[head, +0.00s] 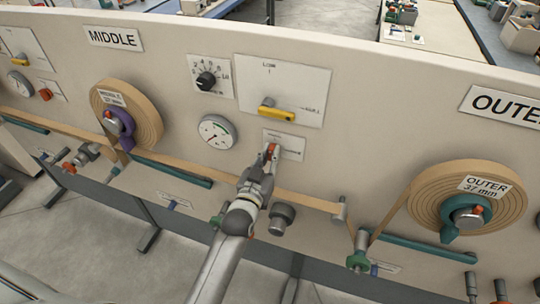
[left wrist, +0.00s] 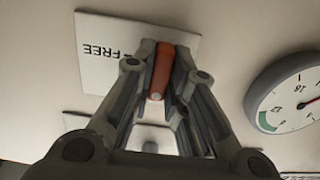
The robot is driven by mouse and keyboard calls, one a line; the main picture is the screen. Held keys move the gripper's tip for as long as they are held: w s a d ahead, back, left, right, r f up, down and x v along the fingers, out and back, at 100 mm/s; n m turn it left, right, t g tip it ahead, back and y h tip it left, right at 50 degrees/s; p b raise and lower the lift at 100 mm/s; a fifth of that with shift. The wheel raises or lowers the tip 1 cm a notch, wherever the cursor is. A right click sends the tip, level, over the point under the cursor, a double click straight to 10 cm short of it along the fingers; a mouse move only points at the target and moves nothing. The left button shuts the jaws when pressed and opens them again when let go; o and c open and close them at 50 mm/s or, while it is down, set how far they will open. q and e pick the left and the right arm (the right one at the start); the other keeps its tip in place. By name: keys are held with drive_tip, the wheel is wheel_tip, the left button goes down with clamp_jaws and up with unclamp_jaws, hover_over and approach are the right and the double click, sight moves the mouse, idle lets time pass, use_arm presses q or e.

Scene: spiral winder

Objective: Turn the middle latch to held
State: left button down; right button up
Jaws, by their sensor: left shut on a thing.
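The middle latch is a small orange-red lever (head: 271,150) on a white plate (head: 291,146), under the panel's MIDDLE section. In the left wrist view the lever (left wrist: 161,70) stands nearly along the picture's vertical, and the plate (left wrist: 95,60) shows the word FREE upside down. My left gripper (head: 268,160) reaches up from below to the latch. In the left wrist view its two fingers (left wrist: 160,85) are on both sides of the lever and shut on it. The gripper hides part of the plate, and I cannot read a held mark. My right gripper is out of view.
A pressure gauge (head: 217,132) sits left of the latch. A yellow lever (head: 277,109) and a black dial (head: 206,81) are above. Tan tape (head: 305,199) runs behind my arm between the middle roll (head: 148,112) and outer roll (head: 424,200). A grey knob (head: 282,217) is close below.

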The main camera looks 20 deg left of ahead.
use_arm(q)
drive_tip(key=shift+f, duration=0.1)
idle(0.4)
drive_tip(key=c, duration=1.4)
unclamp_jaws()
drive_tip(key=shift+c, duration=0.2)
drive_tip(key=s, duration=1.2)
drive_tip(key=shift+a, duration=0.15)
